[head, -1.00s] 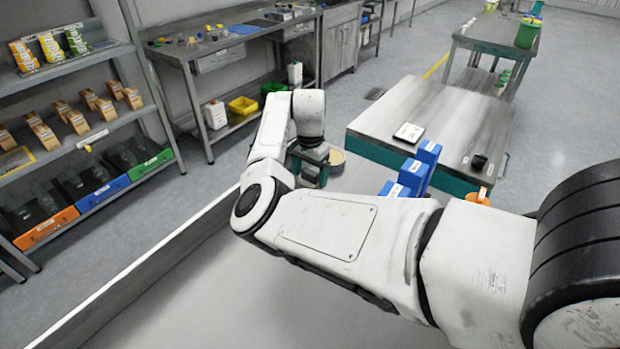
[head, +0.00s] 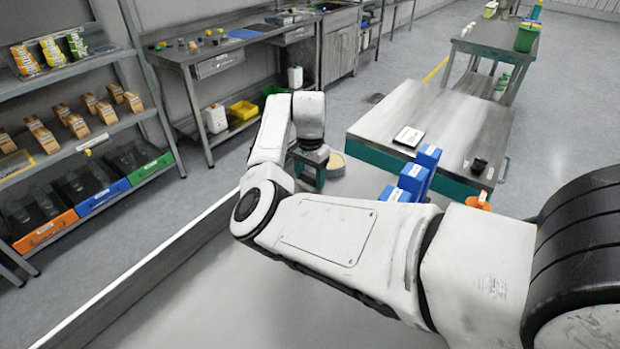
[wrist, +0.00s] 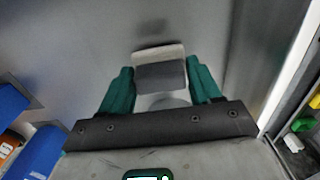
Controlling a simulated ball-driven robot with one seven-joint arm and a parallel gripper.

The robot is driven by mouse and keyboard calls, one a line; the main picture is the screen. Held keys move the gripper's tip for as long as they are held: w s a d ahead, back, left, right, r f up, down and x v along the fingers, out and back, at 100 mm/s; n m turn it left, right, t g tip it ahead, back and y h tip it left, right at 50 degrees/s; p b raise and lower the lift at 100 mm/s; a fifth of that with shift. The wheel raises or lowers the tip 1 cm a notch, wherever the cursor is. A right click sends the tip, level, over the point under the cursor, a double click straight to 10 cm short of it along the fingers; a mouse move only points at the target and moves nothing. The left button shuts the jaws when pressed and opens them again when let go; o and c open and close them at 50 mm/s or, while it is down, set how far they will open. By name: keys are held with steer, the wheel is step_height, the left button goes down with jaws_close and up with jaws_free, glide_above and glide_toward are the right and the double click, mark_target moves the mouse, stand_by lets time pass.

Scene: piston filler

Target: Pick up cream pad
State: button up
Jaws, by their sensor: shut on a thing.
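The cream pad (wrist: 158,52) is between the two green fingers of my gripper (wrist: 160,72) in the wrist view. It is a small block with a pale edge and a dark grey face towards the camera. My gripper is shut on it, with a finger on each side. A dark shadow lies on the grey surface just beyond the pad, and a gap under the pad cannot be judged for certain.
A round cream-topped thing (head: 336,161) is beside my gripper. A shelf (head: 75,68) stands left.

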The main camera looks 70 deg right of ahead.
steer(key=shift+r, duration=0.35)
steer(key=s+a+r, duration=0.7)
steer(key=s+r, duration=0.4)
steer(key=r, duration=0.1)
steer(key=shift+s+a, duration=0.3)
steer(key=shift+a, duration=0.05)
steer(key=o, duration=0.4)
steer(key=shift+c, duration=1.3)
